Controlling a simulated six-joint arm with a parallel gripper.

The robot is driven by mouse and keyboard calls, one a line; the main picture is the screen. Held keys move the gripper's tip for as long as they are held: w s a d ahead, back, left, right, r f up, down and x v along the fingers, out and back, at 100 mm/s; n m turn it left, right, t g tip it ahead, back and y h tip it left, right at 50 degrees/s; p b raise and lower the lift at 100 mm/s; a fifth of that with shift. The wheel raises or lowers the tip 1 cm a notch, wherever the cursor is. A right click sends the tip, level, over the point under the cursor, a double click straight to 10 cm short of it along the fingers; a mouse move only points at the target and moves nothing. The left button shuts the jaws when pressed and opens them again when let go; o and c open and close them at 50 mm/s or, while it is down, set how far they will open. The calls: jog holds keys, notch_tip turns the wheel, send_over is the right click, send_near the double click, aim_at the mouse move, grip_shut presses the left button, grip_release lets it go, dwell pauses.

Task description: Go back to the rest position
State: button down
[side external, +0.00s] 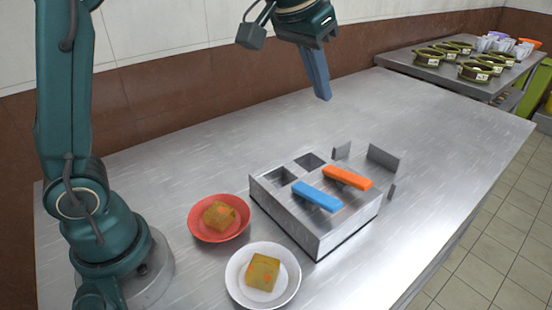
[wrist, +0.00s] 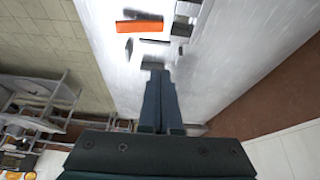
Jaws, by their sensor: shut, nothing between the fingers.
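My gripper (side external: 322,92) is shut and empty, raised above the back of the steel table (side external: 400,105). In the wrist view its two fingers (wrist: 158,80) lie together with nothing between them. Below and in front of it, apart from it, stands a steel box (side external: 318,232) with square openings. A blue bar (side external: 317,196) and an orange bar (side external: 347,178) lie on its top. The orange bar also shows in the wrist view (wrist: 139,27).
A red plate (side external: 219,236) and a white plate (side external: 235,283) each hold a brownish block. Small grey upright plates (side external: 383,158) stand beside the box. A side table at the back right carries several green pots (side external: 474,72). The table's back right is clear; a wall runs behind.

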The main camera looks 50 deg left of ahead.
jog(key=s+a+t, duration=0.1)
jog(key=s+a, duration=0.1)
jog(key=s, duration=1)
jog(key=s+f, duration=0.7)
jog(key=f, duration=0.1)
jog(key=shift+s, duration=0.15)
